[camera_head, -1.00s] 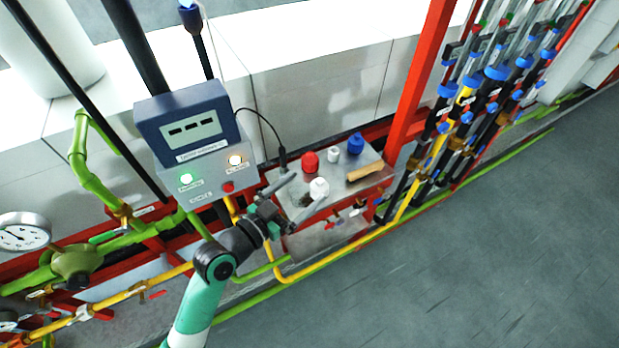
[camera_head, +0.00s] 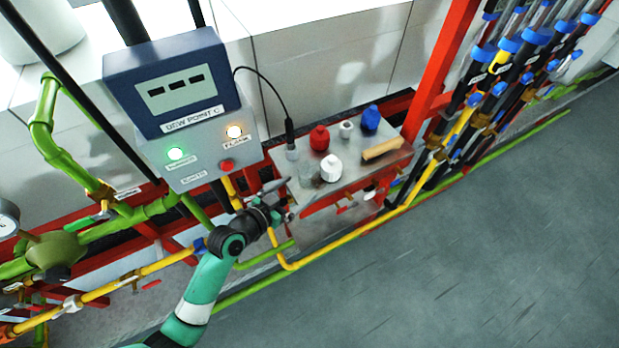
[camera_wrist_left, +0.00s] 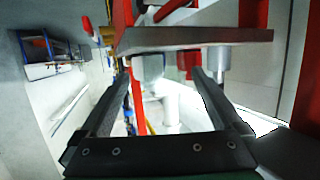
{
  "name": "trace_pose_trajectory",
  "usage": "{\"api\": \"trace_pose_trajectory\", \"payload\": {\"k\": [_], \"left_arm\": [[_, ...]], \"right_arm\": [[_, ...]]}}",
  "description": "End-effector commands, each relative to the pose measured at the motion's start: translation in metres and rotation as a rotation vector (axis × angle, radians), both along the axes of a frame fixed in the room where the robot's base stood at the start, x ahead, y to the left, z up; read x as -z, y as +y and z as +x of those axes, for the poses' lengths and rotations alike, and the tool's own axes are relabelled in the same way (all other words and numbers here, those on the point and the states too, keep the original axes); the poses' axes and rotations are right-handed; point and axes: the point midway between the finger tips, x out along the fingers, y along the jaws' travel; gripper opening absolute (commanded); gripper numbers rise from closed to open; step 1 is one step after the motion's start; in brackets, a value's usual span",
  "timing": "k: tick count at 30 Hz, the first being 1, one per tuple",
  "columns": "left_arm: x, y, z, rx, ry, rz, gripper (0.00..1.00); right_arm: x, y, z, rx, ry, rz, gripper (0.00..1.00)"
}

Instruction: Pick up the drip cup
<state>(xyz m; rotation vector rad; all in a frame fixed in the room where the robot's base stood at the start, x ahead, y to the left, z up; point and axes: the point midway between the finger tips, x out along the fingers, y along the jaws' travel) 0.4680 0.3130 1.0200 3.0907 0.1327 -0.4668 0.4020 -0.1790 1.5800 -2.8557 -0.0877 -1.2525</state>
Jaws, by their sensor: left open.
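My left gripper (camera_head: 289,198) is open and empty, by the front left edge of the small metal shelf (camera_head: 350,172). A clear cup-like vessel (camera_head: 308,174) stands on the shelf beside a white bottle (camera_head: 331,168); it may be the drip cup, but I cannot tell for sure. A small pale container (camera_head: 346,129) stands further back. In the left wrist view, the open fingers (camera_wrist_left: 158,75) reach toward the underside and edge of a metal plate (camera_wrist_left: 195,39), with a grey cylinder (camera_wrist_left: 217,62) near one fingertip. My right gripper is not in view.
A red bottle (camera_head: 319,138), a blue bottle (camera_head: 370,118) and a wooden-handled piece (camera_head: 382,150) share the shelf. A blue display box (camera_head: 176,85) stands at its left. A yellow pipe (camera_head: 345,238) runs in front, and a red post (camera_head: 436,75) rises at the right.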

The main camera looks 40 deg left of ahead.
Motion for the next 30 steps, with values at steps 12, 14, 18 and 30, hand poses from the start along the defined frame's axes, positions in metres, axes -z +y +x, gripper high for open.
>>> {"api": "trace_pose_trajectory", "payload": {"k": [12,14,18,30], "left_arm": [[0.009,0.007,0.037,0.000,-0.002,0.001,1.00],[0.011,0.009,0.047,0.000,-0.002,0.001,1.00],[0.016,0.011,0.063,0.000,-0.001,0.001,1.00],[0.016,0.011,0.065,0.000,0.000,0.001,0.69]], "right_arm": [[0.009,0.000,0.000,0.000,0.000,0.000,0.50],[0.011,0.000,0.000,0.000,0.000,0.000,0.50],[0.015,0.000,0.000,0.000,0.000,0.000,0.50],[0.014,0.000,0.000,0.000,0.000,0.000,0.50]]}}
